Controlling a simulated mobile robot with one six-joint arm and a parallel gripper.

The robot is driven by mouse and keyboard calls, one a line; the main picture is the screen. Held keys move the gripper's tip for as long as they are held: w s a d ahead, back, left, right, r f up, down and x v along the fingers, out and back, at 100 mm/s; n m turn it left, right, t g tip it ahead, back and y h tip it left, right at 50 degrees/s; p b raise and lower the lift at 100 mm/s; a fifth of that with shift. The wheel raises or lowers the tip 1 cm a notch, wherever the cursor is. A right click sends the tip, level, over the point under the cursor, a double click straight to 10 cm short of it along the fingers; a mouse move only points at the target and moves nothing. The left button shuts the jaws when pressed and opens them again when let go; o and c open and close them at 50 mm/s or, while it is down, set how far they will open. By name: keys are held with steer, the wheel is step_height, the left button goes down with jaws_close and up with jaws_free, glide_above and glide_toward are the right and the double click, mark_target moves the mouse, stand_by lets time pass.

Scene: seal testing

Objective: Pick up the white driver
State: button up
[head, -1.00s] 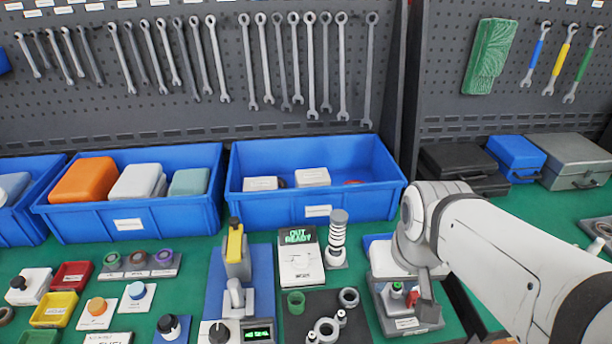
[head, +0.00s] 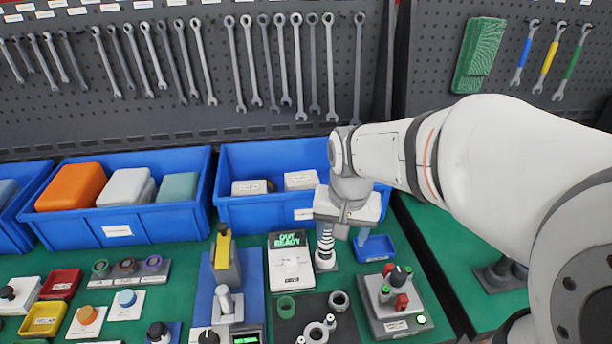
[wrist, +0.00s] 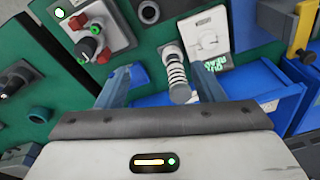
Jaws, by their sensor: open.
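A white piece with dark bands (head: 325,246) stands upright on a small grey base; I take it for the white driver, though no label on it is readable. In the wrist view the banded piece (wrist: 178,76) stands between the two fingers, nearer the right one, its end toward the camera. My gripper (head: 344,231) is open and empty, hanging over the banded piece and hiding its top in the head view. In the wrist view the gripper (wrist: 166,78) shows both blue-grey fingers spread apart. Contact with the piece cannot be told.
A white box with a lit green display (head: 289,262) stands just left. A grey block with red and green knobs (head: 395,312) is front right, with a small blue tray (head: 375,250) behind it. Large blue bins (head: 262,212) stand close behind.

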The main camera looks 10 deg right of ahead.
mark_target(326, 231)
steer(key=w+f+m, duration=0.1)
steer(key=w, duration=0.3)
steer(key=w+f+m+g+p, duration=0.1)
steer(key=w+f+m, duration=0.1)
steer(key=w, duration=0.2)
steer(key=w+f+m+p, duration=0.1)
steer(key=w+f+m, duration=0.1)
steer(key=w, duration=0.2)
steer(key=shift+w+g, duration=0.25)
steer(key=shift+g, duration=0.05)
steer(key=shift+w+f, duration=0.1)
steer(key=shift+f, duration=0.65)
step_height(326, 231, down, 7)
steer(key=shift+r+p, duration=0.15)
steer(key=shift+p, duration=0.45)
steer(key=shift+c, duration=0.5)
steer(key=c, duration=1.1)
